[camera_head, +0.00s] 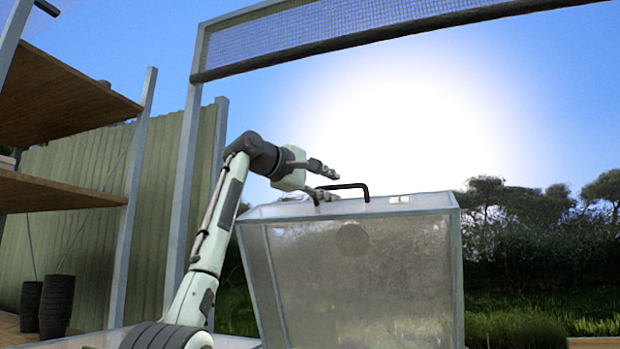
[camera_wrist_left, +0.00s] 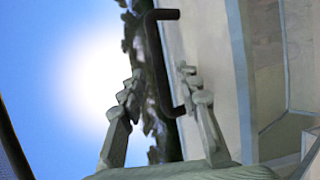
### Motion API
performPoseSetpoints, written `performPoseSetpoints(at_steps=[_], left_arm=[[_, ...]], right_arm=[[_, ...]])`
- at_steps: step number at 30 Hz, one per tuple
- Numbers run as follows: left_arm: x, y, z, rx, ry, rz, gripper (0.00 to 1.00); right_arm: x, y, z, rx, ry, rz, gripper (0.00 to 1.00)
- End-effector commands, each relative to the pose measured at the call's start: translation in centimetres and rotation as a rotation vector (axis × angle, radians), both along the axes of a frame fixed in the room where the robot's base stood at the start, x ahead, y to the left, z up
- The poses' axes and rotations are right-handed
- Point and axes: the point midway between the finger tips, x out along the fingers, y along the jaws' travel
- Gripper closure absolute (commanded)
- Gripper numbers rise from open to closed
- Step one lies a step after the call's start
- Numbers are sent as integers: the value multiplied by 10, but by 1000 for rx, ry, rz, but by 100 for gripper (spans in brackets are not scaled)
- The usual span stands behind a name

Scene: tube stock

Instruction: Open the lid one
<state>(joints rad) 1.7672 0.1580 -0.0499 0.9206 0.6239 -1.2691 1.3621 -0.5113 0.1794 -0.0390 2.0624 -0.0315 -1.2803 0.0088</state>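A large translucent lid or box (camera_head: 360,285) with pale framed edges stands at the centre right of the head view. I cannot tell where the lid meets what is below it. A black bar handle (camera_head: 350,186) sits on its narrow top face; it also shows in the left wrist view (camera_wrist_left: 155,65). My left gripper (camera_head: 328,181) is open at the handle's left end. In the left wrist view my gripper (camera_wrist_left: 158,88) has its fingers apart, with the handle between their lines, nearer the right finger. Contact cannot be told. My right gripper is not in view.
Wooden shelves (camera_head: 65,100) on metal posts stand at the left. Stacked dark pots (camera_head: 56,305) are at lower left. A metal frame with a mesh panel (camera_head: 340,32) spans overhead. A corrugated fence (camera_head: 90,215) stands behind. Open air lies above the handle.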

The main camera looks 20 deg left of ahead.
Motion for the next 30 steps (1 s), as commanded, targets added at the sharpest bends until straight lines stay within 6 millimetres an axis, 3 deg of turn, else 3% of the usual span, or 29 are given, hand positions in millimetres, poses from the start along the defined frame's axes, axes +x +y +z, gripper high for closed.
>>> performPoseSetpoints(at_steps=[6,13,30], left_arm=[[-45,22,5,0,-5,3,67],[-77,36,8,0,-3,2,67],[-85,40,8,-2,-1,1,67]], right_arm=[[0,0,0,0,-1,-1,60],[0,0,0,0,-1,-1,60],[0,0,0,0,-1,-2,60]])
